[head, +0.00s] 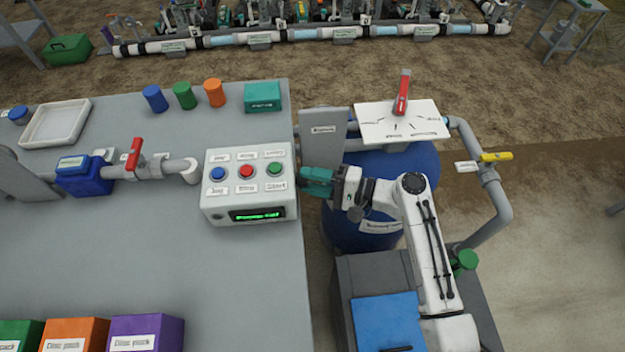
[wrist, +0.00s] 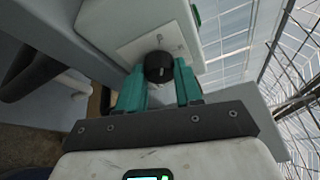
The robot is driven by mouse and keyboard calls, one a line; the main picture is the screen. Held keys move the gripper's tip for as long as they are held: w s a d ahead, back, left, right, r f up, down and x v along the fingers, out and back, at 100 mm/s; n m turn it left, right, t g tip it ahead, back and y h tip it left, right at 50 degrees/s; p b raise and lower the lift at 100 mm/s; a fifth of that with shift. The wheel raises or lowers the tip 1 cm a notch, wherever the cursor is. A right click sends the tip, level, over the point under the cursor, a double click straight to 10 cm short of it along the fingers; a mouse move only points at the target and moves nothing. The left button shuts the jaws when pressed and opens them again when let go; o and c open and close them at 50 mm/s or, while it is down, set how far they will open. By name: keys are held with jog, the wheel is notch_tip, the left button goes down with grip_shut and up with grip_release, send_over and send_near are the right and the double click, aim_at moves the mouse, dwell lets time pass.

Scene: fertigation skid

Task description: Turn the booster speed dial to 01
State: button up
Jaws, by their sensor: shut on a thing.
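The booster speed dial (wrist: 159,66) is a round black knob on the pale side face of the control box (wrist: 130,25). In the head view the control box (head: 248,208) stands at the table's right edge, and my gripper hides the dial there. My gripper (head: 304,180) reaches in from the right against that side face. In the wrist view its two teal fingers (wrist: 160,74) are shut on the dial, one on each side. Small marks show on the face around the knob, but the numbers are too small to read. The box's green display (head: 257,215) is lit; its text is unclear.
The box top carries blue, red and green buttons. A grey plate (head: 323,138) stands just behind my gripper. A blue drum (head: 400,160) with a white board (head: 402,122) and red lever (head: 403,92) is behind my arm. A red-handled valve (head: 134,154) sits on the pipe to the left.

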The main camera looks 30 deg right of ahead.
jog(key=o, duration=1)
jog(key=shift+o, duration=0.2)
jog(key=shift+d, duration=0.1)
jog(key=b+v, duration=0.1)
jog(key=v, duration=0.9)
jog(key=shift+s+d, duration=0.15)
jog(key=shift+s, duration=0.15)
jog(key=s+a+f+n+g+h, duration=0.5)
jog(key=s+f+n+g, duration=0.15)
jog(key=s+f, duration=0.25)
jog(key=s+d+r+n+g+h, duration=0.1)
jog(key=s+d+n+g+h, duration=0.1)
jog(key=s, duration=0.3)
jog(key=s+d+r+n+g+h, duration=0.1)
jog(key=s+d+n+g+h, duration=0.1)
jog(key=s+h, duration=0.3)
jog(key=shift+s+d+r+n+g, duration=0.15)
jog(key=shift+s+d+n+g, duration=0.25)
jog(key=shift+n, duration=0.35)
